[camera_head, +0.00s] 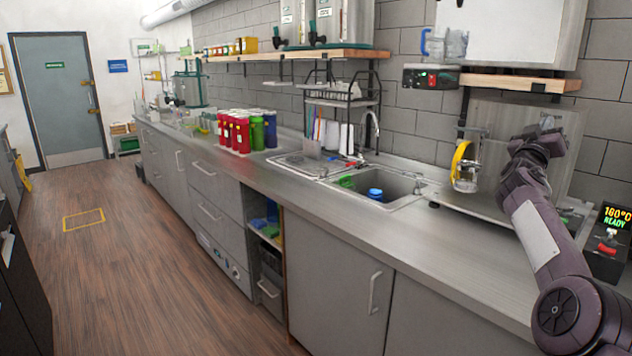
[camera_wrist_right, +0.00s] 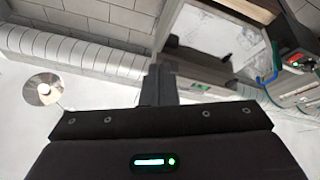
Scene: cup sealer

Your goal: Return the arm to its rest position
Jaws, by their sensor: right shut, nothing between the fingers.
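My right arm comes in from the right edge in the head view and bends upward over the right end of the counter. My right gripper (camera_head: 546,126) is at its top end, small and partly hidden by the wrist. In the right wrist view its fingers (camera_wrist_right: 160,78) are together, with nothing between them. That view looks up at the ceiling and upper wall. My left gripper is in neither view.
A heater display (camera_head: 615,216) reads 160°C READY beside my right arm. A metal device with a yellow ring (camera_head: 465,166) stands left of the arm. The sink (camera_head: 400,183) and several coloured cans (camera_head: 240,132) are farther left. The counter front (camera_head: 420,235) is clear.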

